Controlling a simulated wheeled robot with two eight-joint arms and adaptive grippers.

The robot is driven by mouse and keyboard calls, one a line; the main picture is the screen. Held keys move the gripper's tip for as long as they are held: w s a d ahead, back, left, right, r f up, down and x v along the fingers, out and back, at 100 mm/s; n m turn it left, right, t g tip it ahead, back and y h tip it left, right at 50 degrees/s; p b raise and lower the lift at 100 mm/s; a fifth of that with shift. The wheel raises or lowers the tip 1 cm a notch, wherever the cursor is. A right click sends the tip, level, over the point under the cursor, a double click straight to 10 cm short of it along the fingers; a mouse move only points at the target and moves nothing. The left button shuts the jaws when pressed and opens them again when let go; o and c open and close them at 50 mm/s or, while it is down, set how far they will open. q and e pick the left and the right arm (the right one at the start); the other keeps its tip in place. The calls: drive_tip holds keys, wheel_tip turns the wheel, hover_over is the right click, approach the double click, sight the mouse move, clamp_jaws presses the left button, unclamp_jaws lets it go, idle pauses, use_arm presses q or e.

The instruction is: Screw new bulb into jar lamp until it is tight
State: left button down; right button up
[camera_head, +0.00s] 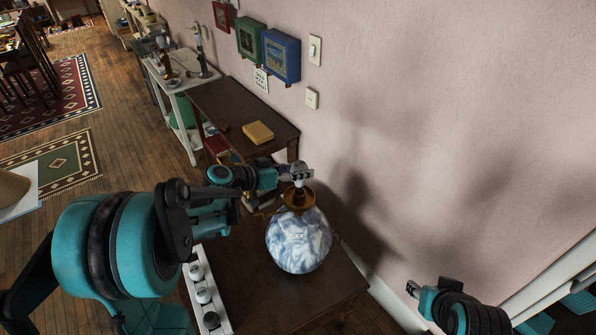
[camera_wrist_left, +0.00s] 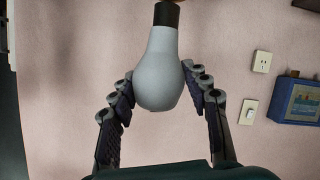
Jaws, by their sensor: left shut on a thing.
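The jar lamp (camera_head: 299,243), a round blue-and-white marbled jar with a brass-coloured collar (camera_head: 298,197), stands upright on a dark wooden table (camera_head: 262,290). My left gripper (camera_head: 300,174) is directly above the collar, shut on a bulb (camera_head: 299,184). In the left wrist view the pale grey bulb (camera_wrist_left: 160,70) sits between both fingers, its dark neck (camera_wrist_left: 167,15) pointing to the top edge. The neck's end is cut off there, and I cannot tell how deep it sits in the socket. My right gripper (camera_head: 412,288) is off to the right, apart from the lamp; its jaw state is unclear.
A white tray (camera_head: 222,318) holding several bulbs lies at the table's left edge. Behind stands another dark table (camera_head: 235,110) with a yellow box (camera_head: 258,132). The pink wall (camera_head: 430,130) is close behind the lamp.

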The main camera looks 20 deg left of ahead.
use_arm(q)
drive_tip(key=shift+f, duration=0.25)
drive_tip(key=shift+f+b, duration=0.95)
drive_tip(key=shift+b, duration=0.05)
drive_tip(key=c, duration=0.7)
unclamp_jaws()
drive_tip(key=shift+r, duration=0.1)
drive_tip(key=v, duration=1.2)
